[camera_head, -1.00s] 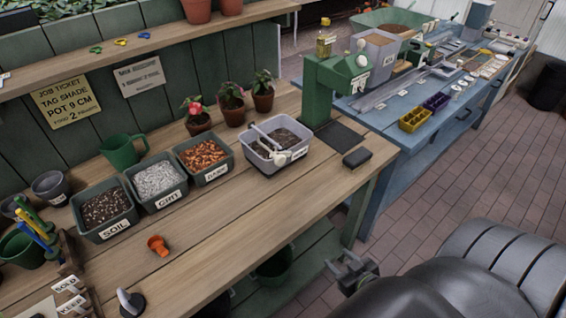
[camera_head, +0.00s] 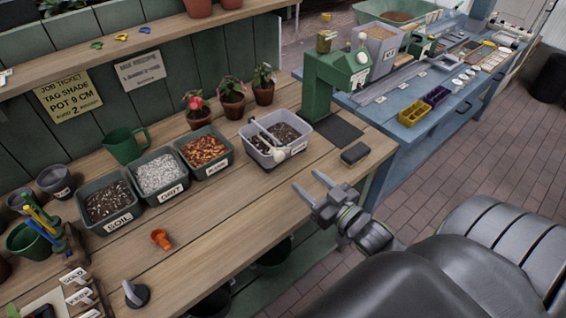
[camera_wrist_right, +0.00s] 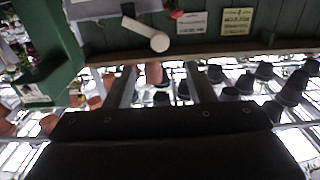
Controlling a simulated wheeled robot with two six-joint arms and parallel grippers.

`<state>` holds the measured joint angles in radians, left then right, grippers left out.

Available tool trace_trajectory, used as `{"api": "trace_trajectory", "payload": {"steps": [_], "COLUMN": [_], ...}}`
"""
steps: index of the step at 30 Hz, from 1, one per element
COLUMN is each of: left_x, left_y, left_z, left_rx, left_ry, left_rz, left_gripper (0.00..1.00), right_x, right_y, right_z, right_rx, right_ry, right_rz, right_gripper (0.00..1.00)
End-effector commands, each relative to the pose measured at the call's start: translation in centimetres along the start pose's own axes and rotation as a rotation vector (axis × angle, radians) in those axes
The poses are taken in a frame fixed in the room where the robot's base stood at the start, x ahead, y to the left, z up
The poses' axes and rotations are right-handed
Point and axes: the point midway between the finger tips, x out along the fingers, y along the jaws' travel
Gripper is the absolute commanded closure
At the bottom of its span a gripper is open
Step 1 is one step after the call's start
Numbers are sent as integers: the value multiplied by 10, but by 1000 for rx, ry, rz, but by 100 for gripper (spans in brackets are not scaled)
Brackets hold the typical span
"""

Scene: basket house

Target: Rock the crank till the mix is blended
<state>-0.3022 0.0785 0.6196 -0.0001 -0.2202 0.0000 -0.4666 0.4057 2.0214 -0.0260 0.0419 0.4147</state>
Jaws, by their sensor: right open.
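The mixing tub (camera_head: 250,152) is a pale grey box of dark mix on the wooden bench, left of the green machine. A grey crank (camera_head: 268,133) lies across its top, with a white knob (camera_head: 280,155) at the near side. The white knob also shows in the right wrist view (camera_wrist_right: 160,42), beyond the fingers. My right gripper (camera_head: 307,180) is open and empty near the bench's front edge, to the right of and nearer than the tub, apart from the crank. Its two fingers also show in the right wrist view (camera_wrist_right: 162,80). My left gripper is not in view.
Bins of soil (camera_head: 106,200), grit (camera_head: 158,171) and bark (camera_head: 203,148) stand left of the tub. The green machine (camera_head: 318,85) stands to its right, with a dark block (camera_head: 354,153) in front. An orange scoop (camera_head: 160,238) lies on the front bench boards.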

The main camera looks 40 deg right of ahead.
Motion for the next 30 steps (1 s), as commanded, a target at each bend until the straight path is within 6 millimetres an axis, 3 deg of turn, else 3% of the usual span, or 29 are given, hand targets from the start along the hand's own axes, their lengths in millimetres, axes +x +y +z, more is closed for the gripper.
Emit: {"api": "trace_trajectory", "payload": {"steps": [1, 3, 11, 21, 30], "left_x": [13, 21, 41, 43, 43], "left_y": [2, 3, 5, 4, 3], "left_z": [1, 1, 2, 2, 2], "left_rx": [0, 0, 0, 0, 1], "left_ry": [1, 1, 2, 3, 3], "left_rz": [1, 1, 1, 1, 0], "left_gripper": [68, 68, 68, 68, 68], "right_x": [6, 13, 54, 99, 107], "right_y": [0, 0, -1, 0, 0], "right_z": [6, 6, 4, 1, 1], "right_rx": [-1, -1, 0, 0, 0], "right_ry": [3, 3, 3, -1, -2], "right_rz": [-2, -2, -3, -1, -1], "right_gripper": [50, 50, 50, 50, 50]}}
